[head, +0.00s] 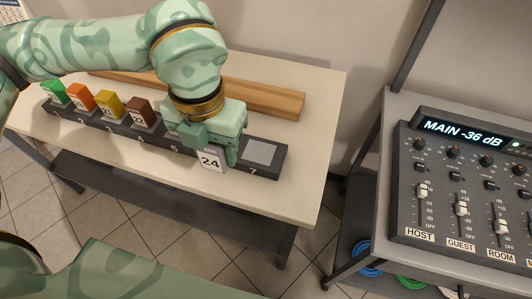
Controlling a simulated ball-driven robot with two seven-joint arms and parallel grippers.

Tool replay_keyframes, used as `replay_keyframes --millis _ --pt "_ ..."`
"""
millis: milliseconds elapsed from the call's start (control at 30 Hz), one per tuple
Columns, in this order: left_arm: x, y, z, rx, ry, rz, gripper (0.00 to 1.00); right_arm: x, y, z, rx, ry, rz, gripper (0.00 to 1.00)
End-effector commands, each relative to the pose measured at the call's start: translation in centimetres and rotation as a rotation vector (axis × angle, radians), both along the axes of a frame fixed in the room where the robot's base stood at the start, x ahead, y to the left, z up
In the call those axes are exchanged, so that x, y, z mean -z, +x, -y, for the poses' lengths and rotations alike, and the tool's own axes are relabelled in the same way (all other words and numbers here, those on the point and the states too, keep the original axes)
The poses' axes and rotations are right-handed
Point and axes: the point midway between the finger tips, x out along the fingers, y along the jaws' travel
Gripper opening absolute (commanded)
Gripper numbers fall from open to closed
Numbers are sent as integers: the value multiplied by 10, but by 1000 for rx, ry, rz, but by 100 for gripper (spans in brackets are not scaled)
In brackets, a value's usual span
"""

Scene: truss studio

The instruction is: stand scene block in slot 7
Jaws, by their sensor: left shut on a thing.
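A dark slotted rack (273,169) runs along the pale table. Slot 7 (261,152), at its right end, shows an empty light grey pad above the label 7. My left gripper (212,145) is over the rack just left of slot 7, around slot 6. It is shut on a scene block (211,162) with a white face marked 24. The gripper covers most of this block and the slot under it, so I cannot tell whether the block touches the rack. My right gripper is out of view.
Green (54,92), orange (80,97), yellow (109,106) and brown (141,113) blocks stand in the rack's left slots. A wooden bar (275,99) lies behind the rack. A mixing console (465,190) sits on a separate stand at right, across a gap.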

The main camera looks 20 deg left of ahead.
Motion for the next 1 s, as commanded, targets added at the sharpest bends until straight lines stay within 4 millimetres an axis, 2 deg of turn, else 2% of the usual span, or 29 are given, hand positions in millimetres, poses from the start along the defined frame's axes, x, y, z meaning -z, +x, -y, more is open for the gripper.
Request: replay_keyframes --millis 133,300,400,500,767,900,1000 --pt "19 36 11 -9 1 -3 19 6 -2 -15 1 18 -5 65" --pt "46 83 25 -8 1 -5 19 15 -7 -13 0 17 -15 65" --pt "68 99 29 -8 1 -6 19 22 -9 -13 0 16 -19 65" --pt "81 110 32 -7 1 -4 19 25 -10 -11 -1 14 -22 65" --pt "98 125 36 -6 1 -2 19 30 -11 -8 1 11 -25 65" --pt "123 124 36 -5 1 -5 19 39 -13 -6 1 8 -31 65" --pt "128 125 36 -6 1 -2 19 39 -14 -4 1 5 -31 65"
